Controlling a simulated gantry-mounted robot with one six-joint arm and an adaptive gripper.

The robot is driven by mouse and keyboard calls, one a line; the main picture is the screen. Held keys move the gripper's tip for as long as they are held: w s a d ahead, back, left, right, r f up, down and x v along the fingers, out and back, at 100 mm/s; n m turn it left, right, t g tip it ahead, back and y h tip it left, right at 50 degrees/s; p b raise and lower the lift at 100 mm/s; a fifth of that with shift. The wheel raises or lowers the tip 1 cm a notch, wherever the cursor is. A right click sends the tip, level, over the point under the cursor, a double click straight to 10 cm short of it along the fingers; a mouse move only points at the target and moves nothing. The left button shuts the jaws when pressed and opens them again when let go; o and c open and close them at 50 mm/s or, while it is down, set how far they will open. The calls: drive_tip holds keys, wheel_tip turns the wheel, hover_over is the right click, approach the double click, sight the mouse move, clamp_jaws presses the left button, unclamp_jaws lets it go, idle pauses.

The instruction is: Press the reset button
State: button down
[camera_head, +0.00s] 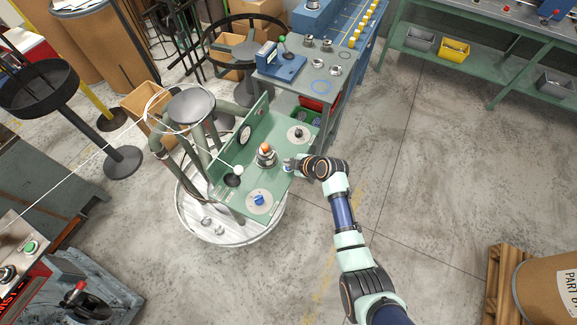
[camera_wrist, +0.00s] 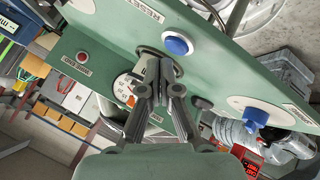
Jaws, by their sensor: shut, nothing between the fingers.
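A blue button (camera_wrist: 177,45) sits in a light ring on the front of a green control panel (camera_wrist: 215,75). A label reading RESET (camera_wrist: 143,11), upside down in the wrist view, is on the panel near it. In the head view my gripper (camera_head: 288,166) is at the panel's right edge, and the panel's green face (camera_head: 250,175) shows beside it. In the wrist view my gripper (camera_wrist: 158,68) is shut and empty. Its fingertips lie just below and left of the blue button. I cannot tell whether they touch the panel.
On the panel are an orange-topped knob (camera_head: 266,148), a blue knob on a light disc (camera_head: 259,200), a black knob (camera_head: 299,132) and a white ball lever (camera_head: 238,170). A workbench (camera_head: 335,55) stands behind.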

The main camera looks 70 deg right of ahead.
drive_tip(key=shift+r, duration=0.1)
wheel_tip(320, 180, up, 5)
drive_tip(key=p, duration=0.4)
idle(0.8)
